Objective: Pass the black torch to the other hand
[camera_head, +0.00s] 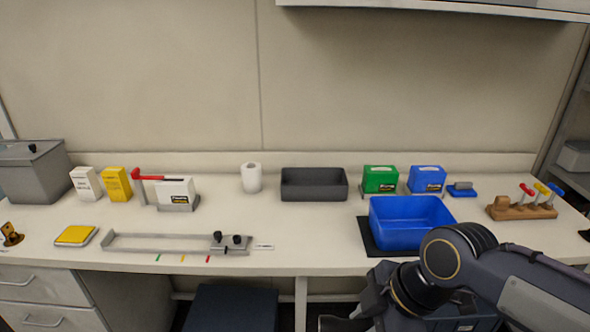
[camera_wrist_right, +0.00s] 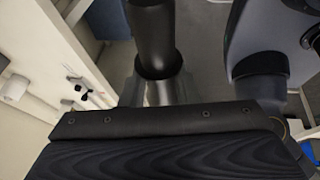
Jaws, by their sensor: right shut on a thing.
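The black torch (camera_wrist_right: 153,35) shows in the right wrist view as a dark cylinder running up to the top edge, with a wider collar near the jaws. My right gripper (camera_wrist_right: 158,88) is shut on it; its grey metal fingers lie on either side. The torch's far end is cut off by the frame. In the head view my right arm comes in from the lower right, in front of the bench edge, and its jaws are at or below the bottom edge. I do not see my left gripper in either view.
The bench (camera_head: 300,225) holds a blue bin (camera_head: 410,222), a dark grey tray (camera_head: 314,184), a metal rail fixture (camera_head: 180,244), a wooden tool block (camera_head: 521,211) and several boxes. A wall cabinet (camera_head: 440,8) hangs above. The bench middle is clear.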

